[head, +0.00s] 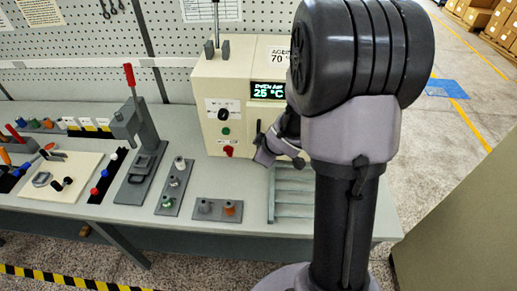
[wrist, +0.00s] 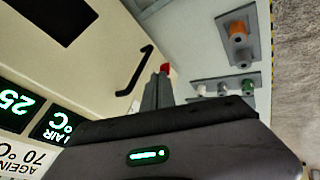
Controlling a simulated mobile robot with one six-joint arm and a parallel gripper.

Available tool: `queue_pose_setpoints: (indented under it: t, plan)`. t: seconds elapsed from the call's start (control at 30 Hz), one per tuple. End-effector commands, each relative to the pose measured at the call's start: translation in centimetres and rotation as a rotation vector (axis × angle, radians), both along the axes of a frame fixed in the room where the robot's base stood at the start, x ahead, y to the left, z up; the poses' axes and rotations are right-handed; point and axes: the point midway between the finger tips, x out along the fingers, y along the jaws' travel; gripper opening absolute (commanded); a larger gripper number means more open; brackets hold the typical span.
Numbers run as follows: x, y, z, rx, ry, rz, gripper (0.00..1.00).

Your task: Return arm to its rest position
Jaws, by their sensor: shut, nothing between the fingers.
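My arm stands upright in the right half of the head view and hides part of the oven. My gripper (head: 265,154) is small there, in front of the cream oven (head: 217,132), left of my column. In the wrist view its two fingers (wrist: 158,88) are together, with nothing visible between them. The fingers point toward the oven front, close to its black door handle (wrist: 136,72). Whether they touch anything is unclear.
The oven display (head: 268,90) reads 25 °C. A slatted rack (head: 290,205) lies below my gripper. Spindle plates (head: 216,209) (head: 174,187) and a red-handled press (head: 140,135) stand to the left. A cabinet (head: 460,210) is at right.

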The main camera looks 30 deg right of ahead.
Motion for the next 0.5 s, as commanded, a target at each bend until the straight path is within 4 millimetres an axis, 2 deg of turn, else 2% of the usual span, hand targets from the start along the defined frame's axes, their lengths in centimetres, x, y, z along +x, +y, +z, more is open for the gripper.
queue_pose_setpoints:
  t: [0.2,0.3,0.37,0.47,0.5]
  plan:
    - [-0.5,0.1,0.5,-0.001,-0.002,-0.012,0.0]
    - [-1.4,0.6,1.5,0.006,-0.023,-0.144,0.0]
    - [-3.3,1.9,2.3,0.052,-0.043,-0.295,0.0]
    - [-8.9,6.5,2.6,0.236,-0.052,-0.549,0.0]
    - [-11.5,8.8,2.1,0.332,-0.039,-0.623,0.0]
